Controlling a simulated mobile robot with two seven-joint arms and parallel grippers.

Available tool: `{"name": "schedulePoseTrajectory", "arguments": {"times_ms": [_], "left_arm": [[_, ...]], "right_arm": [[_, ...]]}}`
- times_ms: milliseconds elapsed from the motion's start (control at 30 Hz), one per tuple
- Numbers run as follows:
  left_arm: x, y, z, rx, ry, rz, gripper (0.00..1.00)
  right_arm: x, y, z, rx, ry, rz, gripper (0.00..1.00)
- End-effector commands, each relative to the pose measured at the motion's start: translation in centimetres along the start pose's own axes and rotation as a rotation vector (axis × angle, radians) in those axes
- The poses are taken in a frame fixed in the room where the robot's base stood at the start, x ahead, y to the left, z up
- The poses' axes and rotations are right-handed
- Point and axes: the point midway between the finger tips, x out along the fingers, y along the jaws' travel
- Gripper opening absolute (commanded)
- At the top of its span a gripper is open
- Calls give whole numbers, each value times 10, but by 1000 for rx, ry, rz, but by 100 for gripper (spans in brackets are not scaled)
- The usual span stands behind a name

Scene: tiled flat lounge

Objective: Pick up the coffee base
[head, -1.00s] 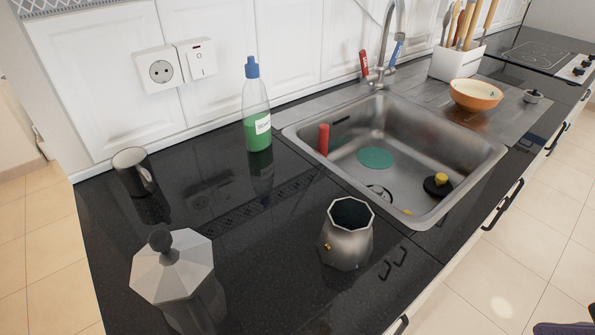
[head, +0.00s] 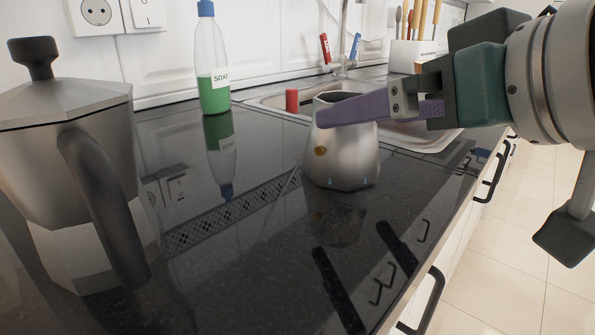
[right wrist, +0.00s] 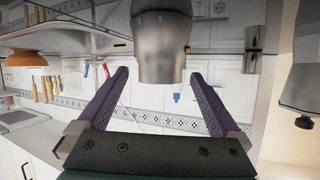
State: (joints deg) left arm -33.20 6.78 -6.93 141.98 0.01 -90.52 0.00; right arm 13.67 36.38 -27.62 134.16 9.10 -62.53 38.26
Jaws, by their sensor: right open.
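The coffee base (head: 343,160) is a silver faceted metal pot with a dark open top and a small brass valve. It stands upright on the black counter in the head view. My right gripper (head: 380,108) is at its upper part, with one purple finger crossing in front of it. In the right wrist view, which looks upside down, the coffee base (right wrist: 162,50) lies between the open fingertips of the right gripper (right wrist: 159,73), with a gap visible at each side. My left gripper is not in view.
The moka pot top (head: 75,150), with black knob and handle, stands close at the left. A green soap bottle (head: 212,75) stands by the wall. The sink (head: 425,140) lies behind the base. The counter between pot and base is clear.

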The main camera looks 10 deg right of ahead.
Motion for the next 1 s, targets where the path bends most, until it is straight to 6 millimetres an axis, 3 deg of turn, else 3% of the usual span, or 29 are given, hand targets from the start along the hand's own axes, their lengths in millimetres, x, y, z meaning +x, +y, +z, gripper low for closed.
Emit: {"name": "schedulePoseTrajectory", "arguments": {"times_ms": [200,433,700,1000], "left_arm": [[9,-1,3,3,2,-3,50],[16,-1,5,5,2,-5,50],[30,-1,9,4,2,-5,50],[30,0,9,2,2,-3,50]], "right_arm": [[33,0,0,2,2,-1,100],[52,0,2,0,1,-1,100],[90,2,5,0,1,-1,100],[96,2,4,-1,0,-1,100]]}}
